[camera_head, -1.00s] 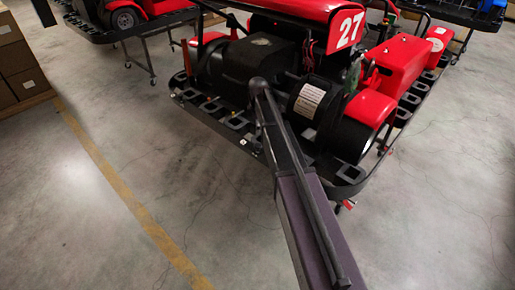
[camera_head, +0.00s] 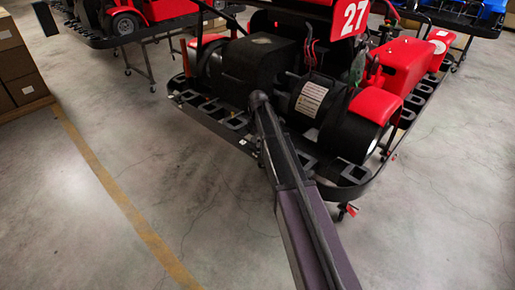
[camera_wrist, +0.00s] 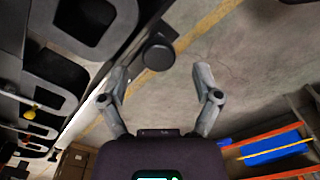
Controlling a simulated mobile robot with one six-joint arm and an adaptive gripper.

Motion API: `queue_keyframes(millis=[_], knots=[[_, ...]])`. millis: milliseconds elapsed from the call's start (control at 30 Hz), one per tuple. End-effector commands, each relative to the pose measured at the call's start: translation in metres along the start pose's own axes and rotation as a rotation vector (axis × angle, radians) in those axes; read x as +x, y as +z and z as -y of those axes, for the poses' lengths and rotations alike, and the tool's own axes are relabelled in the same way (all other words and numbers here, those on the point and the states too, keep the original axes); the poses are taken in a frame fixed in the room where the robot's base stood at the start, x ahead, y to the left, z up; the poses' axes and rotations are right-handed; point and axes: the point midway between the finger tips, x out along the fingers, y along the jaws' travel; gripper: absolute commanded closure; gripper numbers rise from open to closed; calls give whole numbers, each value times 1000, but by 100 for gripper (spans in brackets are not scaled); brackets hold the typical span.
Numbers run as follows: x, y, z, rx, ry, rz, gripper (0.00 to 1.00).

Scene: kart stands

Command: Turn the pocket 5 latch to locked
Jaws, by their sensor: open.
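In the wrist view my gripper (camera_wrist: 160,78) is open, with its two grey fingers spread wide and nothing between the tips. A black round knob (camera_wrist: 158,53) on a short arm shows just beyond the fingertips, near the rim of the black pocketed rack (camera_wrist: 52,62). I cannot tell whether this knob is the pocket 5 latch, nor its setting. A small yellow knob (camera_wrist: 29,112) sits among the pockets at left. In the head view the rack's pocketed rim (camera_head: 206,118) runs around the red kart 27 (camera_head: 375,105); my arm hides part of it and the gripper.
A yellow floor line (camera_head: 130,210) crosses the clear concrete at left. Cardboard boxes (camera_head: 18,60) stand at the far left. Other karts on stands fill the back. In the wrist view, shelving with a blue bin (camera_wrist: 275,148) shows at lower right.

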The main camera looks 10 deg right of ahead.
Motion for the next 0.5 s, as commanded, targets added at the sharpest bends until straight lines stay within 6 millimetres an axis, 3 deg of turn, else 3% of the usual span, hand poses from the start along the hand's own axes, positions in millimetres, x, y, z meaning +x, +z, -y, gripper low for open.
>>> queue_keyframes(millis=[200,500], knots=[[18,0,0,0,0,0,18],[23,0,0,1,0,0,18]])
